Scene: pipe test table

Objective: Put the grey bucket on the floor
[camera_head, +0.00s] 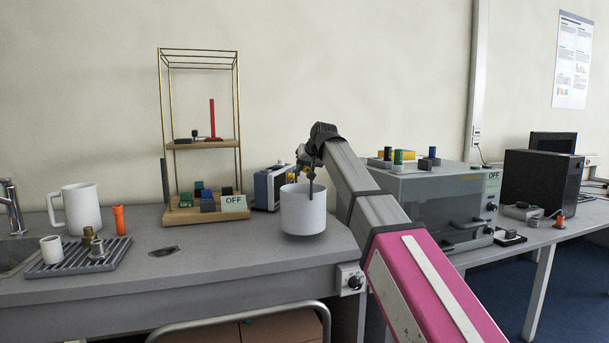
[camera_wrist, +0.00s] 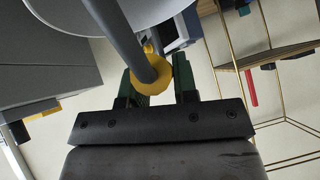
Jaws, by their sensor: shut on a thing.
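The grey bucket (camera_head: 303,212) looks pale grey and stands upright in the head view, over the right part of the grey table, near its edge. Its bar-like handle rises to my gripper (camera_head: 311,168), which is above the bucket. In the wrist view, my gripper (camera_wrist: 156,88) is shut on the handle at a yellow knob (camera_wrist: 150,78). The bucket's underside or rim (camera_wrist: 68,14) fills the top of that view. I cannot tell whether the bucket touches the table. The blue floor (camera_head: 500,285) shows at the lower right.
A wire-framed shelf (camera_head: 205,214) stands left of the bucket, with a blue-grey device (camera_head: 270,188) behind it. A white jug (camera_head: 80,210) and a drain rack (camera_head: 70,264) are further left. A grey oven-like box (camera_head: 430,200) is right of my arm. A metal rail (camera_head: 240,313) stands before the table.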

